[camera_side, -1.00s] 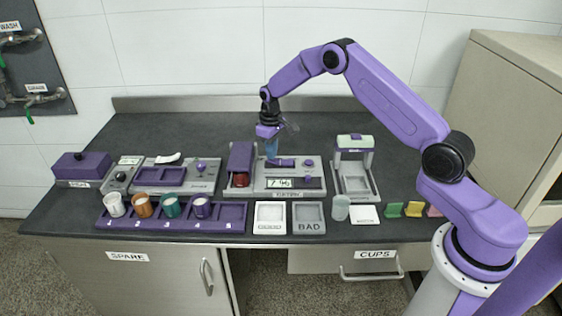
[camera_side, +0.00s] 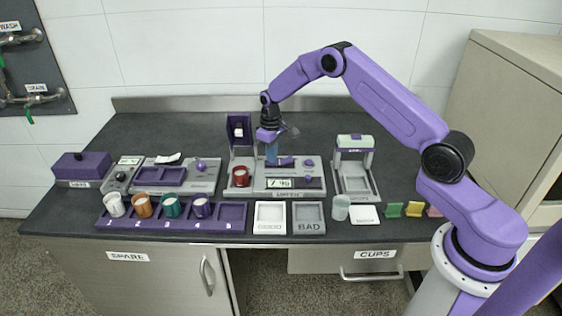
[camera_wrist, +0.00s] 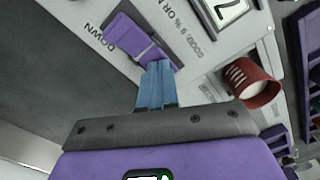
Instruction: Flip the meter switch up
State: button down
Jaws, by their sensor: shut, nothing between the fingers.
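The grey meter (camera_side: 262,192) sits mid-counter with a small display (camera_side: 279,183) and a purple knob. Its purple switch (camera_side: 286,162) is at the back of its top; in the wrist view the purple switch (camera_wrist: 130,35) lies beside a "DOWN" label (camera_wrist: 98,38). My gripper (camera_side: 271,160) is shut and empty, pointing down at the switch. In the wrist view its blue fingertips (camera_wrist: 158,68) are at the near end of the switch and partly cover it; I cannot tell whether they touch. The switch's exact tilt is unclear.
The meter's purple cover (camera_side: 239,128) stands raised at its left, above a red cup (camera_side: 240,177). A grey stand (camera_side: 355,180) is close on the right. A purple rack (camera_side: 235,218) of cups and the GOOD and BAD trays (camera_side: 308,218) lie in front.

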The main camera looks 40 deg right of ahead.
notch_tip(320, 180, up, 7)
dwell(1.0)
jog(key=shift+r, duration=0.1)
jog(key=s+a+r+n, duration=0.3)
jog(key=s+a+r, duration=0.3)
jog(key=s+a, duration=0.3)
jog(key=s+a+r+n, duration=0.2)
jog(key=s+a+r, duration=0.4)
jog(key=s, duration=0.6)
jog(key=s+d+n, duration=0.2)
jog(key=s, duration=1)
jog(key=s+d+n, duration=0.2)
jog(key=s+d, duration=0.1)
jog(key=s, duration=0.9)
jog(key=shift+r+n, duration=0.3)
jog(key=shift+r, duration=0.15)
